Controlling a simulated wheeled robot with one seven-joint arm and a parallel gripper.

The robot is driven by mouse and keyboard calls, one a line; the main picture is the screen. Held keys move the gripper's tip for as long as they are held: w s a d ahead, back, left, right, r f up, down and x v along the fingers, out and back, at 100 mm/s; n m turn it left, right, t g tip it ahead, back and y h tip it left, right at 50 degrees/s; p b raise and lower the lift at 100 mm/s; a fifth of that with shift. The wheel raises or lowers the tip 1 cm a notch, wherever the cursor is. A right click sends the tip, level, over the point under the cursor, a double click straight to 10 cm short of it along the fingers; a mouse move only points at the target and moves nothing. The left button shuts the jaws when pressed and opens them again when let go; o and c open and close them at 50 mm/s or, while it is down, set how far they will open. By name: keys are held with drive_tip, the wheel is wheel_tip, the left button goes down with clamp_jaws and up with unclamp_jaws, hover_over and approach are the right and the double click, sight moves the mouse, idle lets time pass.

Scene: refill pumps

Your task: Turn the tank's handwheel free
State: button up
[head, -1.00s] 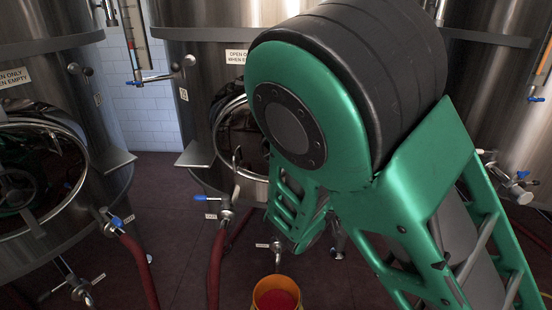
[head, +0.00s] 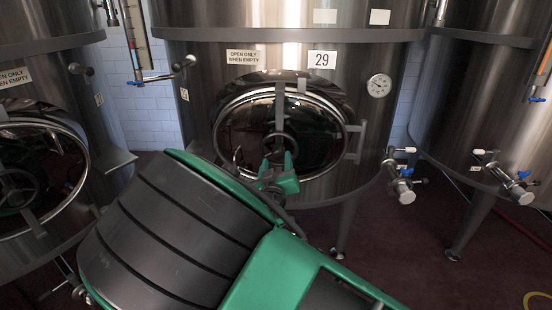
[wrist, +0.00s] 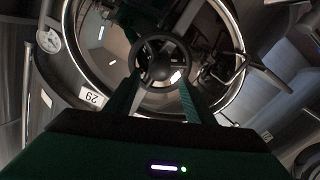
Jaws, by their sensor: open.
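The tank (head: 400,58) marked 29 stands upright in the middle of the head view, with an oval manway door (head: 318,140) on its front. A dark round handwheel (head: 290,141) sits at the door's middle on a vertical bar, partly hidden by my gripper (head: 275,162). In the wrist view the handwheel (wrist: 162,46) is straight ahead, its rim and hub clear. My gripper (wrist: 160,80) is open there, one finger towards each side of the wheel's near edge, with nothing held between them. I cannot tell whether the fingers touch the rim.
A sign reading "open only when empty" (head: 242,57) and a dial gauge (head: 379,86) are on the tank. A valve (head: 403,183) sticks out at its lower right. Another tank with a similar door (head: 38,180) stands left. Floor (head: 400,250) shows clear at the lower right.

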sight(277, 155)
drive_tip(key=shift+w, duration=1.95)
drive_tip(key=shift+c, duration=0.3)
